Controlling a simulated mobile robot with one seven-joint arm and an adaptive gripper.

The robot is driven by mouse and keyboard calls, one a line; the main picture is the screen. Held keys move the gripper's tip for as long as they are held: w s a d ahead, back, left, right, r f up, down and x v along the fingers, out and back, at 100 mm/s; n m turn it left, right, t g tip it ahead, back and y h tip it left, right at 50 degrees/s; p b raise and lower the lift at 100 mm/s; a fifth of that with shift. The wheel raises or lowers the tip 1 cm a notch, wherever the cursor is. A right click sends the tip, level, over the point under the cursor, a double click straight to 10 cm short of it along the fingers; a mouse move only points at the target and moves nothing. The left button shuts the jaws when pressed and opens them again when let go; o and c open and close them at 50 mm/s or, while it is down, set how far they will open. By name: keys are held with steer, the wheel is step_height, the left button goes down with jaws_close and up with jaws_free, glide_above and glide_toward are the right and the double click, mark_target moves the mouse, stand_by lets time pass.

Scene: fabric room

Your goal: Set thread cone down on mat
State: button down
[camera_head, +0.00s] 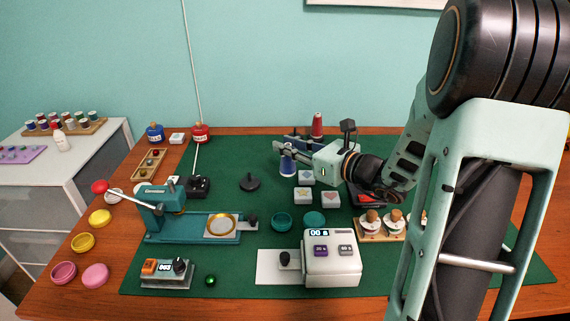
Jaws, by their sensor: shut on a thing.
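A blue thread cone (287,164) is between the fingers of my gripper (286,150), near the back middle of the table. My gripper reaches in from the right and is shut on the cone, hiding part of it. The cone looks upright. I cannot tell whether its base touches the surface below. The dark green mat (237,159) covers most of the table, and the cone appears over its back part. A red thread cone (317,125) stands upright just behind my gripper.
A black round stand (250,182) lies left of the cone. A teal press (165,215), a white device (332,257) and a wooden rack of jars (372,233) stand nearer. Bare mat shows around the black stand.

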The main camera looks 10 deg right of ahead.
steer(key=shift+w+f+b, duration=0.35)
steer(key=shift+w+f, duration=0.1)
steer(key=shift+f, duration=0.55)
steer(key=shift+w+f+b, duration=0.35)
steer(key=shift+w+f, duration=0.05)
steer(key=shift+f, duration=0.6)
steer(key=shift+w+f+b, duration=0.35)
steer(key=shift+w+f, duration=0.1)
steer(key=shift+f, duration=0.55)
steer(key=shift+f, duration=0.15)
steer(key=c, duration=1.8)
jaws_free()
steer(key=shift+o, duration=0.2)
steer(key=shift+r, duration=0.2)
steer(key=p+v, duration=0.2)
steer(key=v, duration=1)
